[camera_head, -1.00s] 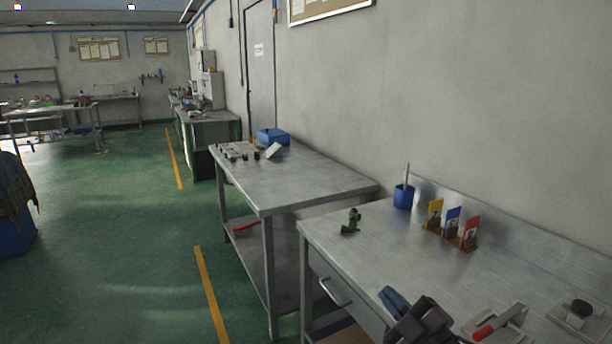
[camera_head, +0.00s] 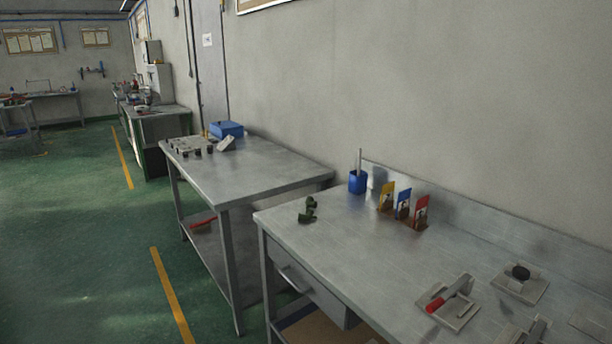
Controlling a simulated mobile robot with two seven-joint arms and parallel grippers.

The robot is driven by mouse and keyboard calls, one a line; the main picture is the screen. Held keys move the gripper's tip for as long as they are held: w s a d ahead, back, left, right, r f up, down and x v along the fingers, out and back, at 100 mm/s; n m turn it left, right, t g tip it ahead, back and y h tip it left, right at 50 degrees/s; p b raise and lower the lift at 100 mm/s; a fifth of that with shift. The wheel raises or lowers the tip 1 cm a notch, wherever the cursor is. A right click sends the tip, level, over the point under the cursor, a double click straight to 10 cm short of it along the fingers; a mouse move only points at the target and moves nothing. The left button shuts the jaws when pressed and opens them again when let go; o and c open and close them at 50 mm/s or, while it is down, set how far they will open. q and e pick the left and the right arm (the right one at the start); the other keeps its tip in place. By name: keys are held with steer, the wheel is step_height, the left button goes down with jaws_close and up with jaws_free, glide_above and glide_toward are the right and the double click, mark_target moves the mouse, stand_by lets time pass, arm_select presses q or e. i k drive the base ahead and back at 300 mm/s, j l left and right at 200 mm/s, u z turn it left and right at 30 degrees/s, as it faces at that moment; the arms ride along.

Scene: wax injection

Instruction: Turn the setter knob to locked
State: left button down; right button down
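A round black knob (camera_head: 521,272) sits on a small pale square plate (camera_head: 519,288) on the right of the near metal bench. It seems to be the setter knob. Any mark for its locked position is too small to read. Beside it on the left, a lever with a red grip (camera_head: 436,304) is mounted on another pale plate (camera_head: 462,318). Neither of my grippers can be made out in the head view.
The near bench (camera_head: 340,245) also holds a small dark green object (camera_head: 308,210), a blue cup (camera_head: 357,183) and yellow, blue and red cards (camera_head: 421,211) in a stand. A partly cut-off grey fixture (camera_head: 537,331) is at the bottom edge. A second bench (camera_head: 260,175) stands beyond a gap.

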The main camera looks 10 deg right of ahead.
mark_target(519, 273)
steer(key=z, duration=1.55)
steer(key=i+j, duration=0.1)
steer(key=j, duration=0.6)
